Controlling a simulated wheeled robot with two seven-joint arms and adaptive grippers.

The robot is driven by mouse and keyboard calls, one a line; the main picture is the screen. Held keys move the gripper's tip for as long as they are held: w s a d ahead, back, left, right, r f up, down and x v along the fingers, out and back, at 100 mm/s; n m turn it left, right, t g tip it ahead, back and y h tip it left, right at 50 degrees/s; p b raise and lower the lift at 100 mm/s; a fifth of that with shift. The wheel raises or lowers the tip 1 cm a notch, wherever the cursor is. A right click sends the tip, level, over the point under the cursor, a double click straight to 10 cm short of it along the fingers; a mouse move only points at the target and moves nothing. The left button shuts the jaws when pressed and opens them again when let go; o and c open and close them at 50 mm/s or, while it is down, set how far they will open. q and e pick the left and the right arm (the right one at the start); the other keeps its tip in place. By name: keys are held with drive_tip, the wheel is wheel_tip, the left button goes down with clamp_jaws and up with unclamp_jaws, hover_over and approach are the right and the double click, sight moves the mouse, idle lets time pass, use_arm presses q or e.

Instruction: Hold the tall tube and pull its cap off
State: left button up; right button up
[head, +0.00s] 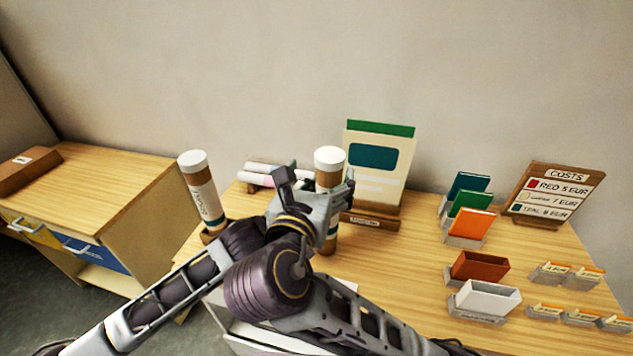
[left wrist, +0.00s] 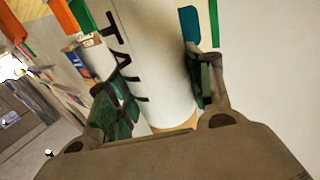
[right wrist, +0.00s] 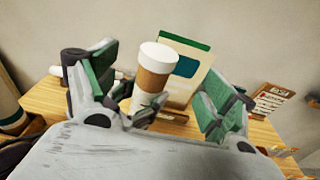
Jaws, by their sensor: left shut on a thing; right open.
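The tall tube (head: 327,179) stands near the table's back, white with a brown band and a white cap (head: 329,155) on its top. In the left wrist view its lettering begins "TAL" (left wrist: 125,60). My left gripper (left wrist: 165,92) is shut on its white body, a finger on each side. It is mostly hidden by my right arm in the head view. My right gripper (head: 312,192) is open. In the right wrist view its spread fingers (right wrist: 158,82) frame the tube and cap (right wrist: 160,55), with nothing held. The tube's lower part is partly covered.
Another capped tube (head: 203,195) stands tilted at the left in a wooden holder. A poster (head: 376,160) stands just behind the tall tube, and white rolls (head: 262,172) lie at its left. Card holders (head: 470,228) and a price sign (head: 556,194) stand right.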

sight(330, 154)
drive_tip(key=shift+x, duration=5.15)
drive_tip(key=shift+c, duration=0.2)
drive_tip(key=c, duration=1.2)
drive_tip(key=shift+r, duration=1.15)
drive_tip(key=shift+r, duration=1.95)
